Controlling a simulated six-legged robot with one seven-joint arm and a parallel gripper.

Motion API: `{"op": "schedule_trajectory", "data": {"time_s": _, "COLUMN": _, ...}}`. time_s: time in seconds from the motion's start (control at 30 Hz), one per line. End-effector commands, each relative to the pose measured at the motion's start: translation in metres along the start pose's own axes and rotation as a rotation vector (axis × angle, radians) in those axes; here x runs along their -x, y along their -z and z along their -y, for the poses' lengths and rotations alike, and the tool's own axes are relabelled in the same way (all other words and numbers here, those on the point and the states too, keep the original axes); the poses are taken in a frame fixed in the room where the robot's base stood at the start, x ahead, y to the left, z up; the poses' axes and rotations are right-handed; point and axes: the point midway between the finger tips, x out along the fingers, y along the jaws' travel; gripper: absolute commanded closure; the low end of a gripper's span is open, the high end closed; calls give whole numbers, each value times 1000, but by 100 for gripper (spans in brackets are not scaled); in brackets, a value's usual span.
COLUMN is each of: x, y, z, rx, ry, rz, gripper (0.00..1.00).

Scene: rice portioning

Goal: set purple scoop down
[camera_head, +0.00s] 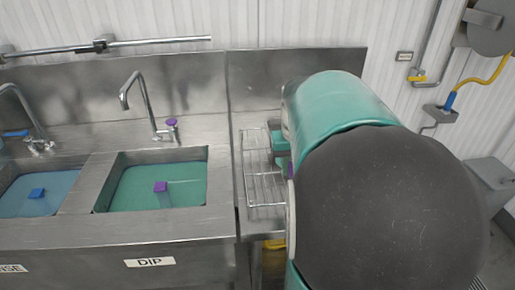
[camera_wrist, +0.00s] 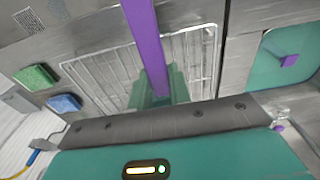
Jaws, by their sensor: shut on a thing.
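The purple scoop (camera_wrist: 148,40) shows in the wrist view as a long purple bar running from the top edge down between my teal fingers. My gripper (camera_wrist: 160,88) is shut on it, above the wire rack (camera_wrist: 103,75). The scoop's far end is cut off by the frame. I cannot tell whether the scoop touches the rack. In the head view the wire rack (camera_head: 264,188) is right of the sinks, and my arm covers its right side.
Left of the rack in the head view is the DIP sink (camera_head: 115,158) with green liquid and a purple block (camera_head: 161,187). Further left is a blue-filled sink with a blue block (camera_head: 37,193). The wrist view shows green (camera_wrist: 37,76) and blue (camera_wrist: 65,103) pads beside the rack.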

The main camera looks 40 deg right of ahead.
Motion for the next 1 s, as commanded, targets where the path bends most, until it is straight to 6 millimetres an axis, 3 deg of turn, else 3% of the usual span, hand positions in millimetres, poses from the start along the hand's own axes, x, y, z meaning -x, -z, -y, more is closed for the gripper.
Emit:
{"op": "schedule_trajectory", "data": {"time_s": 0.1, "x": -14, "y": 12, "z": -25, "rx": -4, "ry": 3, "rz": 3, "gripper": 100}}
{"op": "schedule_trajectory", "data": {"time_s": 0.4, "x": -63, "y": 28, "z": -57, "rx": 0, "ry": 3, "rz": 1, "gripper": 100}}
{"op": "schedule_trajectory", "data": {"time_s": 0.57, "x": -72, "y": 33, "z": -63, "rx": 0, "ry": 2, "rz": 0, "gripper": 100}}
{"op": "schedule_trajectory", "data": {"time_s": 0.8, "x": -103, "y": 32, "z": -64, "rx": 1, "ry": 2, "rz": 0, "gripper": 100}}
{"op": "schedule_trajectory", "data": {"time_s": 1.0, "x": -105, "y": 32, "z": -64, "rx": 2, "ry": 1, "rz": -2, "gripper": 100}}
